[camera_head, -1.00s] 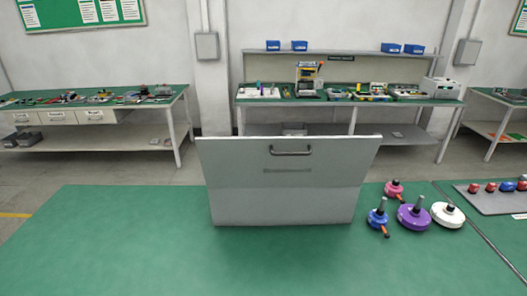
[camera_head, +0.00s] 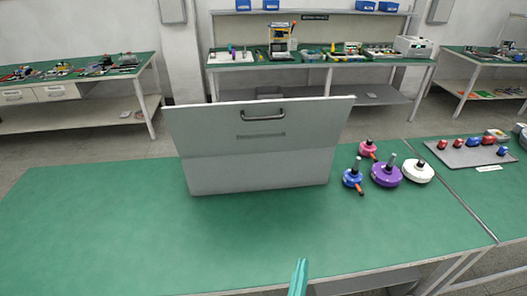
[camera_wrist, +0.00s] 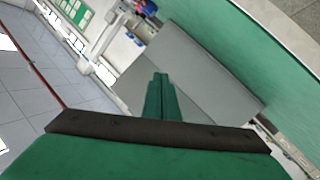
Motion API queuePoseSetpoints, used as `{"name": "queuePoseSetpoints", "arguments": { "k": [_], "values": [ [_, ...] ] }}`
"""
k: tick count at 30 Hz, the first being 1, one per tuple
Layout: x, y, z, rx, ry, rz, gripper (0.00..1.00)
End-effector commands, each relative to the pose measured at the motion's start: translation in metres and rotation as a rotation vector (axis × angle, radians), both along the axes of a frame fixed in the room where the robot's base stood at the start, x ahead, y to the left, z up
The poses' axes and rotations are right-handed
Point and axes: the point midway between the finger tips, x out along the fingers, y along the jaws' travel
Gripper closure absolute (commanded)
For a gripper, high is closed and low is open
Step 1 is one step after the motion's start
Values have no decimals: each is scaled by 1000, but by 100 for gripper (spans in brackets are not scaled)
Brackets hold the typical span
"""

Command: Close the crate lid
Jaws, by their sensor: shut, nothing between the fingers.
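The grey crate (camera_head: 260,176) stands on the green table, its plain front facing me. Its lid (camera_head: 200,130) stands raised, a grey panel with a dark bar handle (camera_head: 263,115) near the top edge. The inside of the crate is hidden. My gripper (camera_head: 299,265) enters at the bottom edge of the head view, well in front of the crate and apart from it. In the wrist view the green fingers (camera_wrist: 161,80) are together and empty, with grey panels (camera_wrist: 205,65) beyond them.
Blue (camera_head: 352,178), pink (camera_head: 367,149), purple (camera_head: 386,174) and white (camera_head: 418,171) round hub parts stand right of the crate. A grey tray (camera_head: 460,157) with small red and blue parts lies farther right. The table (camera_head: 90,225) is clear to the left and in front.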

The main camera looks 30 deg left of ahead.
Motion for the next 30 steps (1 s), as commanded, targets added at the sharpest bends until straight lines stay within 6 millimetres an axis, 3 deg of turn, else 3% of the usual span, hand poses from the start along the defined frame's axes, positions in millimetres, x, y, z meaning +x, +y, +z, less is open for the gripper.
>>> {"name": "queuePoseSetpoints", "arguments": {
  "k": [1,6,13,21,25,30],
  "values": [
    [14,8,16,-36,-31,24,100],
    [49,37,61,-187,-112,109,100],
    [80,79,128,-417,-245,225,100],
    [93,122,205,-701,-419,334,100],
    [92,137,229,-802,-481,370,100],
    [91,147,244,-870,-521,390,100]
  ]
}}
